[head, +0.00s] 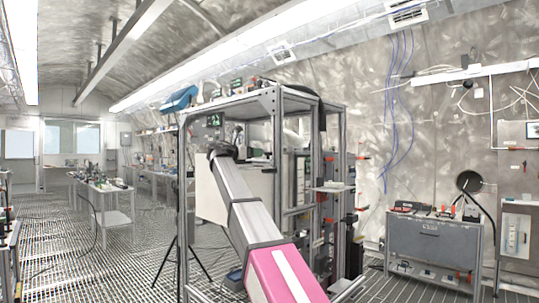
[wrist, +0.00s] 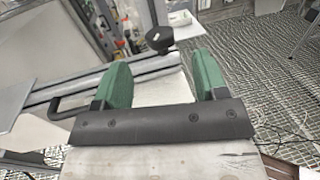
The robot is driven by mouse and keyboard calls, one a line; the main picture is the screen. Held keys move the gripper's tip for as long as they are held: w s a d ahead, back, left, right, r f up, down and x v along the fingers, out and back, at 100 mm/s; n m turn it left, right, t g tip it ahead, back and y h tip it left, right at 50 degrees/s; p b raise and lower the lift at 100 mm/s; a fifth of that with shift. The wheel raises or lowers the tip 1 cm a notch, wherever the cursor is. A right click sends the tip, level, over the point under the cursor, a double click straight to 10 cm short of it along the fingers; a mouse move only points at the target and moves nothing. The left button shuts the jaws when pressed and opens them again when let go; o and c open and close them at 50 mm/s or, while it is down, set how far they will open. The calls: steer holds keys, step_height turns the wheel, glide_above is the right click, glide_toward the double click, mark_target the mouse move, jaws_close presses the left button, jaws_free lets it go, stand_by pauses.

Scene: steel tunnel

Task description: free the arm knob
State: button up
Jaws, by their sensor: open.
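A round black knob (wrist: 159,39) shows in the wrist view, beyond the fingertips and roughly between them in the picture. It looks apart from both fingers, though its exact distance is hard to judge. My gripper (wrist: 163,66) is open, with two green fingers spread wide and nothing between them. In the head view my arm reaches up from the bottom to the left side of a metal frame (head: 272,130). The gripper's fingers and the knob cannot be made out clearly there.
Grey rails (wrist: 90,82) and a black bar handle (wrist: 68,106) lie left of the fingers. A tripod (head: 170,255) stands left of the frame. A grey cabinet (head: 432,245) stands at the right wall. Grated floor (head: 110,265) is open at the left.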

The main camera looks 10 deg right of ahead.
mark_target(268, 154)
steer(key=x, duration=0.7)
steer(key=shift+w+d, duration=0.2)
steer(key=shift+d, duration=0.1)
steer(key=c, duration=0.9)
